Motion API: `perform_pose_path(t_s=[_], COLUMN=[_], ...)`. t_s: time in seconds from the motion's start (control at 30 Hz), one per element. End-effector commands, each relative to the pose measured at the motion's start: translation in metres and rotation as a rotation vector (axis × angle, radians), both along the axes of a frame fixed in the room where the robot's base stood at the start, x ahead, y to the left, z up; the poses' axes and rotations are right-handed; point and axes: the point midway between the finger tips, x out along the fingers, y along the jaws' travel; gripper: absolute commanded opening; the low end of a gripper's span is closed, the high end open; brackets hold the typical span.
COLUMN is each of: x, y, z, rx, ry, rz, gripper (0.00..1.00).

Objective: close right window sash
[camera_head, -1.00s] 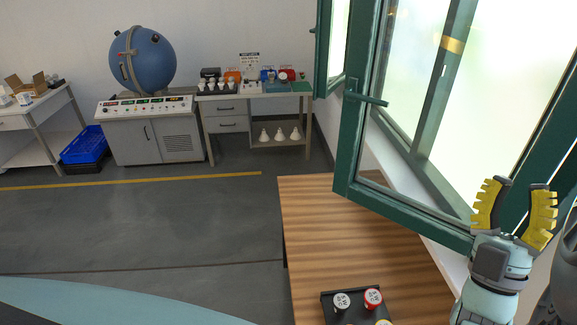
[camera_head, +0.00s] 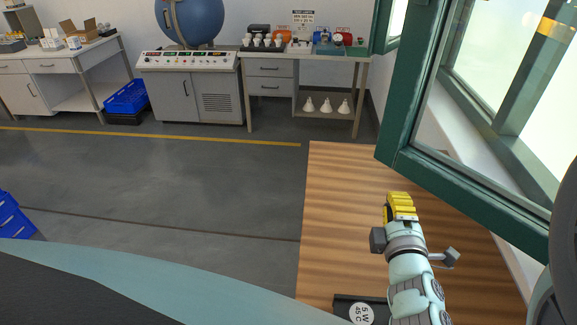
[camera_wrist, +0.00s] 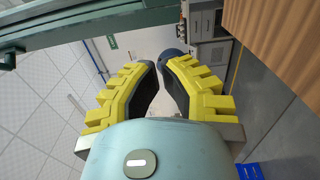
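The right window sash (camera_head: 396,100) has a dark green frame around bright glass. It stands swung inward over the wooden worktop on the right of the head view. A green frame part also crosses the top left of the wrist view (camera_wrist: 85,28). My gripper (camera_head: 400,203) is over the worktop, just below and left of the sash's lower corner as the head view shows it. I cannot tell whether they touch. In the wrist view the yellow fingers (camera_wrist: 158,64) converge with their tips close together and nothing held between them. The sash handle is out of the head view.
The wooden worktop (camera_head: 335,220) lies under my arm, with a black tray (camera_head: 346,302) holding a round white-topped item at its near edge. A workbench (camera_head: 300,57) and a control cabinet (camera_head: 190,90) stand far back.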

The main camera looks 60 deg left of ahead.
Motion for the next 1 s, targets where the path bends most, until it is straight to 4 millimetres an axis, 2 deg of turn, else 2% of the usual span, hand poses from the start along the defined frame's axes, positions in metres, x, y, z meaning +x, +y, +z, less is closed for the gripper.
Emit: perform_pose_path(t_s=[0.2,0.8,1.0], x=[0.014,0.064,0.085], y=[0.018,0.074,0.075], z=[0.007,0.004,0.005], rx=[0.007,0.006,0.006], ry=[-0.001,0.001,0.0], rz=[0.005,0.0,-0.001], gripper=[0.0,0.0,0.0])
